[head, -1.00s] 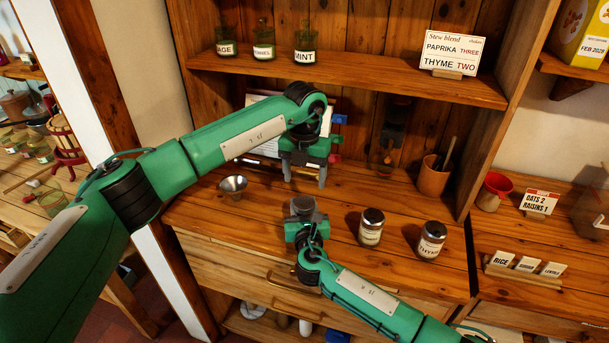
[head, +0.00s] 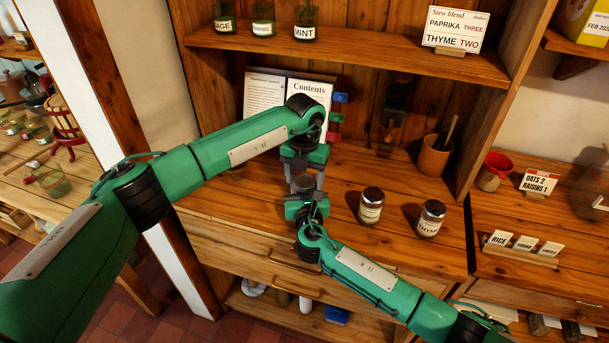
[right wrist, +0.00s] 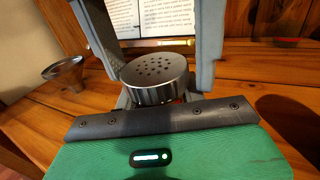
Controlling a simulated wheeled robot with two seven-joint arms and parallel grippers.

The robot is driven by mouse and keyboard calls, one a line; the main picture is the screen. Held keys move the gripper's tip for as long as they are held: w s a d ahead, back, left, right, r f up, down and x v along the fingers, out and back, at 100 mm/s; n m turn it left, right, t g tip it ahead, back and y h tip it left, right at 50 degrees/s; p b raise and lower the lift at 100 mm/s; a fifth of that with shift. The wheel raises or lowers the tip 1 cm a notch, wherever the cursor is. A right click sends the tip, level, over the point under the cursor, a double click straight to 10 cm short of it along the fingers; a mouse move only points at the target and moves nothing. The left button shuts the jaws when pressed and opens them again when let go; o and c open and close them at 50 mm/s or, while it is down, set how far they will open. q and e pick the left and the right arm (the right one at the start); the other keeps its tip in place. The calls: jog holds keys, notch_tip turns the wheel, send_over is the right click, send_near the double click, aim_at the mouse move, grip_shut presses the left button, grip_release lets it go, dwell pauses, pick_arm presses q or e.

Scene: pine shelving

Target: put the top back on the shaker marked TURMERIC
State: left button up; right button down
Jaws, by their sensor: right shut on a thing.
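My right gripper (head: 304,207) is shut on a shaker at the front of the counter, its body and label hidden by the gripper. In the right wrist view a round metal top with holes (right wrist: 158,72) sits level just beyond my gripper's edge. Whether it is fully seated cannot be seen. My left gripper (head: 304,181) points down right above the right one. Its two grey fingers (right wrist: 155,45) stand apart on either side of the top, with gaps, so it looks open. I cannot read the name TURMERIC anywhere.
Two capped shakers, one (head: 371,207) with an unclear label and one marked THYME (head: 430,218), stand to the right. An open book (head: 262,92) leans at the back. A metal funnel (right wrist: 64,70) stands nearby on the counter. A recipe card (head: 457,28) is on the shelf above.

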pick_arm(q)
jog(key=c, duration=0.8)
jog(key=shift+m, duration=1.7)
jog(key=shift+c, duration=0.2)
jog(key=o, duration=1.1)
jog(key=shift+r, duration=0.1)
jog(key=shift+r, duration=2.25)
jog(key=shift+c, duration=0.4)
